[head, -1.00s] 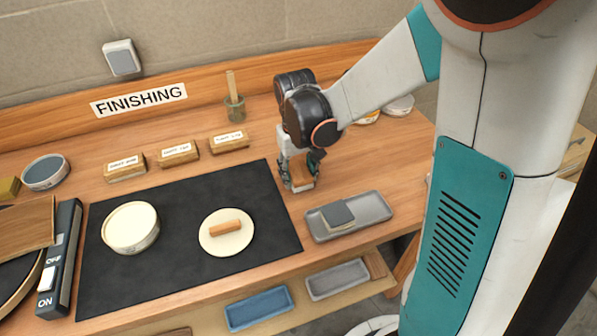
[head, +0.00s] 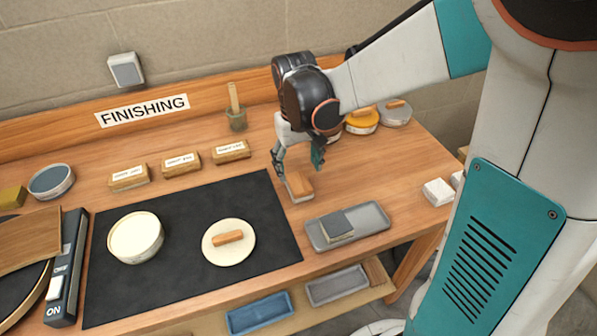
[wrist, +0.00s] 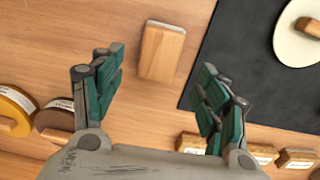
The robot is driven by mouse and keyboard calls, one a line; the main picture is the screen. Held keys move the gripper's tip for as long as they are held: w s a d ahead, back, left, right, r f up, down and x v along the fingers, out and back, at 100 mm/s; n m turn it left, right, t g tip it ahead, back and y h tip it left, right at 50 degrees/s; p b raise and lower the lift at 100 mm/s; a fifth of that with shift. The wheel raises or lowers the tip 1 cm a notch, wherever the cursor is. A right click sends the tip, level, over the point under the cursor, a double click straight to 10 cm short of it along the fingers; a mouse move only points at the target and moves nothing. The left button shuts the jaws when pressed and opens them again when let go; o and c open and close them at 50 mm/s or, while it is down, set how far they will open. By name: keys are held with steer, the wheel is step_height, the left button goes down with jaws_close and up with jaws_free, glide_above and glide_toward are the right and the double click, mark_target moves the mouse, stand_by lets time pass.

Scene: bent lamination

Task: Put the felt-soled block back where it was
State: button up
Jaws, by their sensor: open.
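The felt-soled block appears to be the small wooden block (head: 300,186) with a pale layer along one edge, lying on the bare table just right of the black mat. In the wrist view the wooden block (wrist: 161,52) lies beyond and between the fingertips, touching neither. My gripper (head: 298,160) is open and empty, a little above and behind the block. In the wrist view my gripper (wrist: 160,75) shows its two green-padded fingers spread wide.
A grey tray (head: 376,236) holding a dark-topped block stands in front. The black mat (head: 190,270) carries a round tin (head: 135,237) and a cream disc (head: 218,252) with a wooden handle. Labelled wooden blocks (head: 182,163) line the back. White blocks (head: 438,191) sit at the right.

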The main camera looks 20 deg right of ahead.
mark_target(298, 183)
steer(key=s+r+t+p, duration=0.1)
steer(key=s+r+t, duration=0.6)
steer(key=s+r, duration=0.4)
steer(key=s, duration=0.4)
steer(key=shift+d+r, duration=0.15)
steer(key=shift+r, duration=0.25)
